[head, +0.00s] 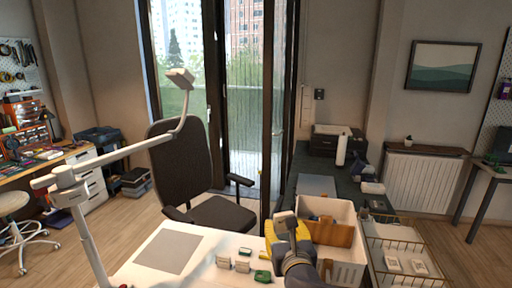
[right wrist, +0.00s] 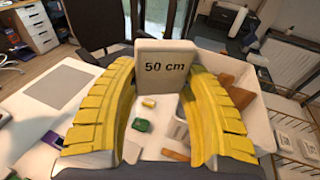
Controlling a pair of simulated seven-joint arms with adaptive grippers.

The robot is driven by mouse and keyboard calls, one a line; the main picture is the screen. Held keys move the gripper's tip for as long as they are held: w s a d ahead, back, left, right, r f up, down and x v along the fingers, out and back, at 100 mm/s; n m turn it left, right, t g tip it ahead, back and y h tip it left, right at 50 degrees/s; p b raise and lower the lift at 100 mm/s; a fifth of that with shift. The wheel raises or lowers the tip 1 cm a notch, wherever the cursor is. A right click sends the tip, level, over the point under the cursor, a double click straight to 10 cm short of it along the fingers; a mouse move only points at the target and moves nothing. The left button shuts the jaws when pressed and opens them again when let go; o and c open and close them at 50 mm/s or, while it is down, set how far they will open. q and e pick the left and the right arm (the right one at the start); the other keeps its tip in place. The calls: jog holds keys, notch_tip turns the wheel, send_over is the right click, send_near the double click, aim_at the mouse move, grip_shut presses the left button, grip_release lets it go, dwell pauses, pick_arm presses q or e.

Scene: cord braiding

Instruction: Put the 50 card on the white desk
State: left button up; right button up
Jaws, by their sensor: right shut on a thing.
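The 50 card is a pale block marked "50 cm" (right wrist: 165,82), held upright between the yellow fingers of my right gripper (right wrist: 163,70). In the head view the same gripper (head: 283,232) is seen from behind, at the left edge of a white bin, above the right end of the desk. The top of the card (head: 285,219) shows there between the fingers, its print not readable. The white desk (head: 140,270) fills the lower middle of the head view. The card is above the desk, apart from its surface. My left gripper is not in view.
A grey mat (head: 168,252) lies on the desk, with bare desk around it. Small pale blocks (head: 243,265) and a green block (head: 262,276) lie right of it. The white bin (head: 346,250) holds brown pieces. A white lamp (head: 68,185) stands at the left.

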jog(key=shift+m+h, duration=0.5)
jog(key=shift+h, duration=0.2)
jog(key=shift+s+d+f, duration=0.75)
jog(key=shift+d+f, duration=0.7)
jog(key=shift+d, duration=0.75)
jog(key=shift+s+d+f, duration=0.75)
jog(key=shift+d+f, duration=0.65)
jog(key=shift+d, duration=0.75)
jog(key=shift+s+d+f, duration=0.75)
jog(key=shift+d+f, duration=0.7)
jog(key=shift+d, duration=0.75)
